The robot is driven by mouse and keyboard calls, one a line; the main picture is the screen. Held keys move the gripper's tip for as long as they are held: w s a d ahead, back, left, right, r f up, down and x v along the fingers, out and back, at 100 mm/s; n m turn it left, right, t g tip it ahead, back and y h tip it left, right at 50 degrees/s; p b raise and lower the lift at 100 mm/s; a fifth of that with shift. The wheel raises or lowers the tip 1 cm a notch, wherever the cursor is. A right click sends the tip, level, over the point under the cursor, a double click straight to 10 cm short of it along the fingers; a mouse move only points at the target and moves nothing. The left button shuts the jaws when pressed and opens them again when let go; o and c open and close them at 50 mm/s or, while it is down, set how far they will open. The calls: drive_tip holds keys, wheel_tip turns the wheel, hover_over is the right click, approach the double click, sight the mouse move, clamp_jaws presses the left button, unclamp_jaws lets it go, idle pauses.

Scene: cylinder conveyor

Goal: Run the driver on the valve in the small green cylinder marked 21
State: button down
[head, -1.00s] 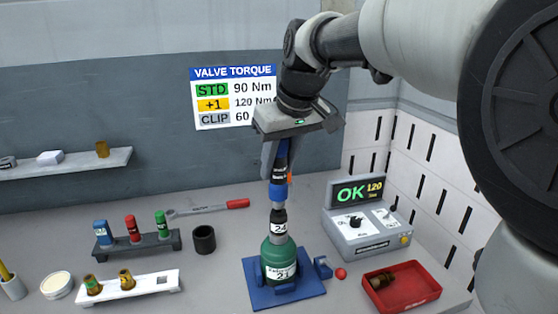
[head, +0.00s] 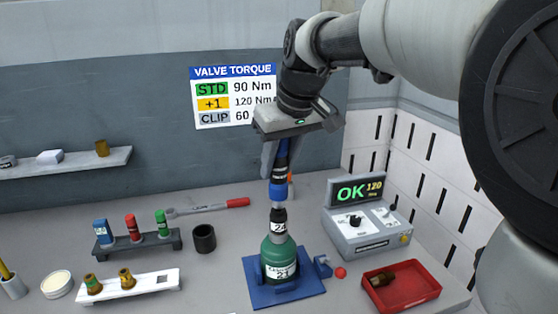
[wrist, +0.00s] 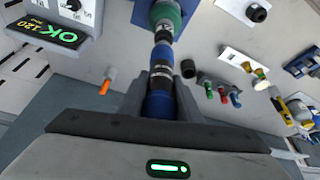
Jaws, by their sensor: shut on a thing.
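The small green cylinder (head: 279,258) stands upright in a blue clamp base (head: 258,291), its label reading 21. My gripper (head: 279,160) is shut on the blue and black driver (head: 279,180), which it holds upright above the cylinder. A dark socket (head: 278,214) with a white number label sits at the driver's lower end, over the cylinder's top, and hides the valve. In the wrist view the driver (wrist: 159,102) lies between both fingers, in line with the green cylinder (wrist: 166,14).
The control box (head: 366,228) at right shows OK 120. At left are a rack (head: 140,247) of coloured sockets, a black cup (head: 204,238), a white valve holder (head: 150,284) and a wrench (head: 205,209). The sign lists torques.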

drive_tip(key=shift+f+b, duration=0.35)
drive_tip(key=shift+f, duration=0.15)
drive_tip(key=shift+r, duration=0.15)
drive_tip(key=shift+s+f+p, duration=0.1)
drive_tip(key=shift+f+p, duration=0.2)
drive_tip(key=shift+f, duration=0.1)
idle(1.4)
drive_tip(key=shift+r+p, duration=0.6)
drive_tip(key=shift+p, duration=0.75)
idle(2.0)
drive_tip(key=shift+r, duration=0.1)
drive_tip(key=shift+r+p, duration=2.45)
drive_tip(key=shift+r, duration=0.6)
